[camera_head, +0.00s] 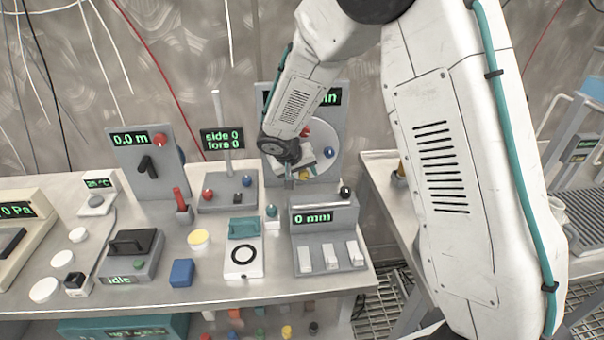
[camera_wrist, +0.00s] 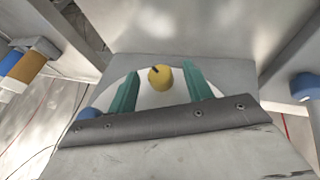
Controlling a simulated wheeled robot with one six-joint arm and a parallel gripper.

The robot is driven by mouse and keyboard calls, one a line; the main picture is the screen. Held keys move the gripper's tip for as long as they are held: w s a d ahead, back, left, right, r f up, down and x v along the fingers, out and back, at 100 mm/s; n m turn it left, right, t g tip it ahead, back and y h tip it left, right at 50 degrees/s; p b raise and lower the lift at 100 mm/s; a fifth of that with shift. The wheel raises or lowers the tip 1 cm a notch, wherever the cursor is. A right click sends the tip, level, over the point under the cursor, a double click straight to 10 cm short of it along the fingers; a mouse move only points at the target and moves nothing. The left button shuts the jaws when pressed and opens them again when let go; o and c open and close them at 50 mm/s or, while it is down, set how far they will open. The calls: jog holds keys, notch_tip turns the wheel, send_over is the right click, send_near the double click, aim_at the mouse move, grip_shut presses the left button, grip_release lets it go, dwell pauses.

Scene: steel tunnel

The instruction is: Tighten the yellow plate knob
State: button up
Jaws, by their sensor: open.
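The yellow plate knob (camera_wrist: 160,78) is round with a dark mark near its upper left edge. In the wrist view it sits on a pale round plate (camera_wrist: 152,95). My gripper (camera_wrist: 159,72) is open, with one teal finger on each side of the knob; I see a gap on both sides. In the head view the grey round plate (camera_head: 335,145) stands upright on a panel, with a red knob (camera_head: 304,131) and a blue knob (camera_head: 329,153).
A grey "0 mm" box (camera_head: 325,232) with white keys stands below the plate. Small devices crowd the bench (camera_head: 190,292). A second table stands to the right.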

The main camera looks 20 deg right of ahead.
jog(key=c, duration=1)
jog(key=shift+o, duration=0.2)
jog(key=shift+d+y, duration=0.15)
jog(key=shift+y, duration=0.55)
jog(key=o, duration=1)
jog(key=shift+c, duration=0.2)
jog(key=shift+r, duration=0.15)
jog(key=v, duration=0.7)
jog(key=shift+s+r, duration=0.25)
jog(key=shift+s, duration=0.05)
